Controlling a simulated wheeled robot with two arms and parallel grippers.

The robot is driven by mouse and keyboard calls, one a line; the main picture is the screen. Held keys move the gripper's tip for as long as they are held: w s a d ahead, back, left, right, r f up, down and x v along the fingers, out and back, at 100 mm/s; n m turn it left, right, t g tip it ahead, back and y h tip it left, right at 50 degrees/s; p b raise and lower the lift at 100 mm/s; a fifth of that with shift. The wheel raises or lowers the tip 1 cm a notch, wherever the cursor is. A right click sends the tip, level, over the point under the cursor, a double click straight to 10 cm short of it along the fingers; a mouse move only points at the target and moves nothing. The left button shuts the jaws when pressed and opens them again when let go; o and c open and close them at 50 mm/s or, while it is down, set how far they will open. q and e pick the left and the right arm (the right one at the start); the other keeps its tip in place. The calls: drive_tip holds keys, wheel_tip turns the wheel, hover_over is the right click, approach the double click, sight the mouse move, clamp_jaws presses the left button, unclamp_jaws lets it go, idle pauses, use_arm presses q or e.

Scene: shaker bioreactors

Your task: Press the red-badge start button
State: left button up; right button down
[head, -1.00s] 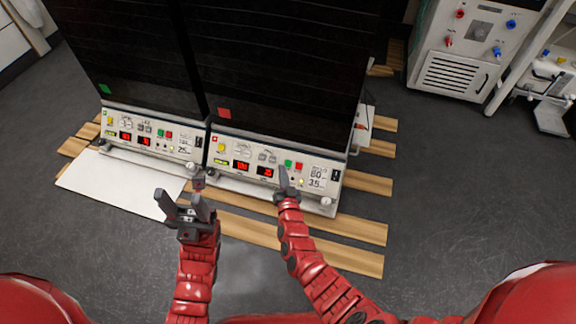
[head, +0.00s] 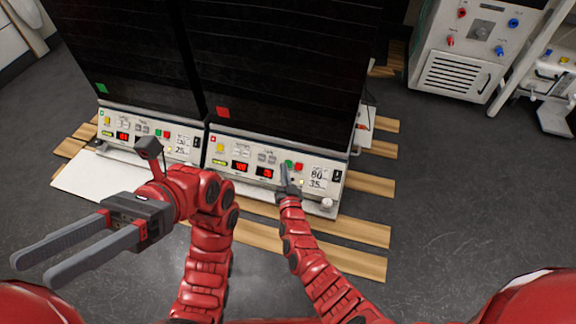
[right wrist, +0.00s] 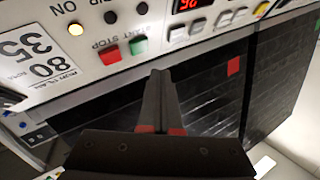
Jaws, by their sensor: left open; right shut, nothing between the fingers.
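The right-hand shaker unit carries a red square badge (head: 223,112) on its dark front; the badge also shows in the right wrist view (right wrist: 234,66). Its panel has a green start button (head: 289,164) beside a red stop button (head: 299,167). In the upside-down right wrist view, the green button (right wrist: 138,46) and red button (right wrist: 110,54) are clear. My right gripper (head: 285,170) is shut and empty, its tips (right wrist: 160,74) close to the green button; contact is not visible. My left gripper (head: 33,272) is open and empty, low at the left.
A similar unit with a green badge (head: 102,88) stands at the left, its panel partly hidden by my left arm. Wooden slats (head: 340,234) and a white sheet (head: 85,182) lie on the floor. A white machine (head: 462,60) stands at the back right.

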drive_tip(key=shift+w+d+f+b, duration=0.25)
drive_tip(key=shift+w+f+b, duration=0.45)
drive_tip(key=shift+b, duration=0.4)
use_arm(q)
drive_tip(key=s+a+f+m+t+y, duration=0.1)
drive_tip(key=s+a+f+m+t, duration=0.2)
drive_tip(key=t, duration=0.6)
drive_tip(key=shift+s+a+f+t+y, duration=0.4)
drive_tip(key=shift+s+a+f, duration=0.7)
drive_tip(key=shift+s+a, duration=0.9)
drive_tip(key=shift+w+a, duration=0.35)
use_arm(e)
drive_tip(key=shift+w, duration=0.1)
use_arm(q)
drive_tip(key=shift+f+b, duration=0.45)
drive_tip(key=shift+b, duration=0.1)
use_arm(e)
drive_tip(key=shift+w+d+f, duration=0.15)
drive_tip(key=shift+w+f, duration=0.1)
drive_tip(key=shift+f, duration=0.05)
